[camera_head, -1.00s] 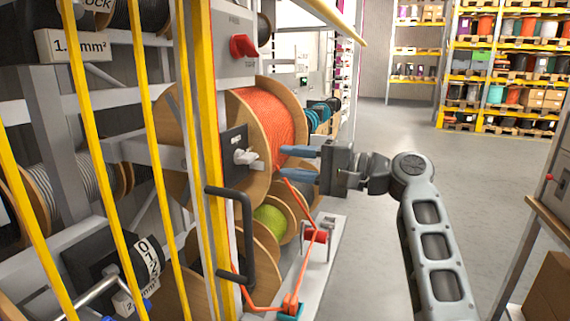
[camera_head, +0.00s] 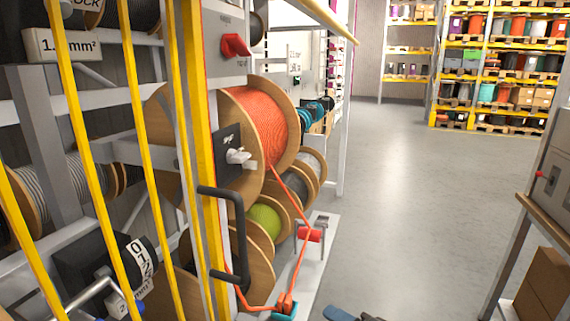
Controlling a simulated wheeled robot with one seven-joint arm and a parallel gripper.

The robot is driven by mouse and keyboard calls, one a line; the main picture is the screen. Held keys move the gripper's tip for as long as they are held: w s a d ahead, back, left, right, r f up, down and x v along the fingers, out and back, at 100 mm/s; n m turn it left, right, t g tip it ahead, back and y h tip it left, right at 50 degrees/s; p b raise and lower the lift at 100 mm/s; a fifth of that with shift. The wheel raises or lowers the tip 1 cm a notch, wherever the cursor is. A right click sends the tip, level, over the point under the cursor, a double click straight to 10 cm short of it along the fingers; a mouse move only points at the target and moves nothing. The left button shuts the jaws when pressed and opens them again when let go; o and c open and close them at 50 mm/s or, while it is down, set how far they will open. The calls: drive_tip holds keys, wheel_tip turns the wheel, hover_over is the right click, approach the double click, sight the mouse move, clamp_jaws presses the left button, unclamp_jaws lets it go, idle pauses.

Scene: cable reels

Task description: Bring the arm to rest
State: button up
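My gripper (camera_head: 343,313) shows only as a small blue and dark piece at the bottom edge, right of the red cable's lower end. Most of it and the arm are out of the picture. Whether its fingers are open or shut does not show. It is apart from the large orange-red cable reel (camera_head: 271,125), which hangs on the rack at the left. An orange-red cable (camera_head: 300,262) runs down from this reel to a teal part (camera_head: 284,311) at the bottom.
A yellow-barred frame (camera_head: 188,150) with a black handle (camera_head: 241,240) stands at the left. A green reel (camera_head: 264,222) sits below the orange one. A bench (camera_head: 535,205) with a cardboard box (camera_head: 545,290) is at the right. Grey floor (camera_head: 400,180) between is clear, with pallet shelves (camera_head: 500,60) behind.

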drive_tip(key=s+d+f+n+h, duration=0.1)
drive_tip(key=s+d+f+h, duration=0.15)
drive_tip(key=s, duration=0.55)
drive_tip(key=s+d+f+t+h, duration=0.1)
drive_tip(key=s+d+f+h, duration=0.15)
drive_tip(key=s, duration=0.55)
drive_tip(key=s+d+f+n+h, duration=0.15)
drive_tip(key=s+d, duration=0.25)
drive_tip(key=s, duration=0.4)
drive_tip(key=s+d+r+n+t+h, duration=0.1)
drive_tip(key=s+r+n, duration=0.1)
drive_tip(key=s+r, duration=0.5)
drive_tip(key=s+r+n+t, duration=0.1)
drive_tip(key=s+r+n, duration=0.2)
drive_tip(key=s+r, duration=0.4)
drive_tip(key=s, duration=0.5)
drive_tip(key=shift+s+d+h, duration=0.35)
drive_tip(key=shift+d, duration=0.05)
